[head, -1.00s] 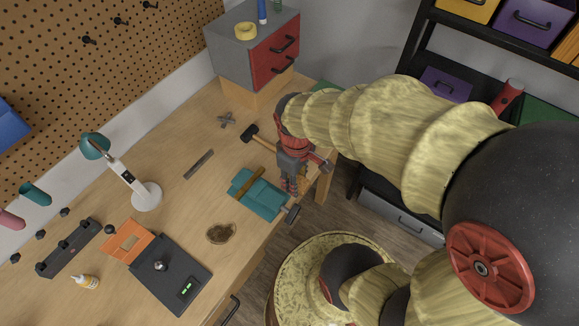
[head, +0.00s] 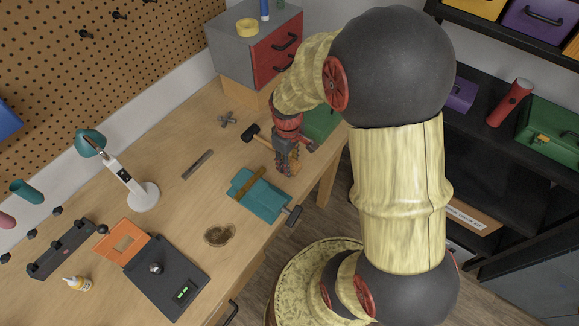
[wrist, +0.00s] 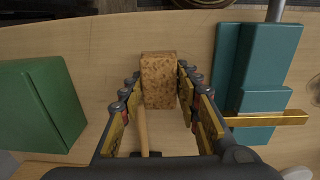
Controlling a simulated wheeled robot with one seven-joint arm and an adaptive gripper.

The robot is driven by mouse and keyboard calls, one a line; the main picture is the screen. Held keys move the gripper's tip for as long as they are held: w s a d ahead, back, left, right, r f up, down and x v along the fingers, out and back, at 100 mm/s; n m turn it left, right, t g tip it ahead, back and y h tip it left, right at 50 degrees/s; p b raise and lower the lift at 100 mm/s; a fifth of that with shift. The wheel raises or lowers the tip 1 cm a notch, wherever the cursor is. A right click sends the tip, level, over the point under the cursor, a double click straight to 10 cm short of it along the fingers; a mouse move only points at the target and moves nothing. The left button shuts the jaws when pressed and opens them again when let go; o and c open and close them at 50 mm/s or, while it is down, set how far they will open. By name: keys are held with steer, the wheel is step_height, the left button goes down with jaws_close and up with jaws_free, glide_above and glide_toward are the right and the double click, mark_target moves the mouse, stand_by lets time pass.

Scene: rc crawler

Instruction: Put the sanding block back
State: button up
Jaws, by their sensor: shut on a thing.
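The sanding block (wrist: 158,84), a speckled brown cork-like block, sits between the two fingers of my gripper (wrist: 159,74) in the wrist view. The fingers are shut on its sides. In the head view my gripper (head: 287,168) points down at the bench's right edge, just behind the teal vise (head: 262,198); the block cannot be made out there. I cannot tell whether the block touches the bench top.
The vise with its brass-coloured bar (wrist: 266,119) stands close to the right of my gripper in the wrist view. A green box (wrist: 40,105) is on the left. A hammer handle (wrist: 142,128) lies below the fingers. The workbench (head: 190,215) has clear wood left of the vise.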

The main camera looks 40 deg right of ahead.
step_height(320, 180, down, 2)
steer(key=shift+s+a+f+b, duration=0.1)
steer(key=shift+s+f+b, duration=0.1)
steer(key=shift+f+b, duration=0.3)
steer(key=o, duration=0.7)
steer(key=shift+s+f, duration=0.1)
steer(key=o, duration=0.4)
steer(key=shift+f, duration=0.15)
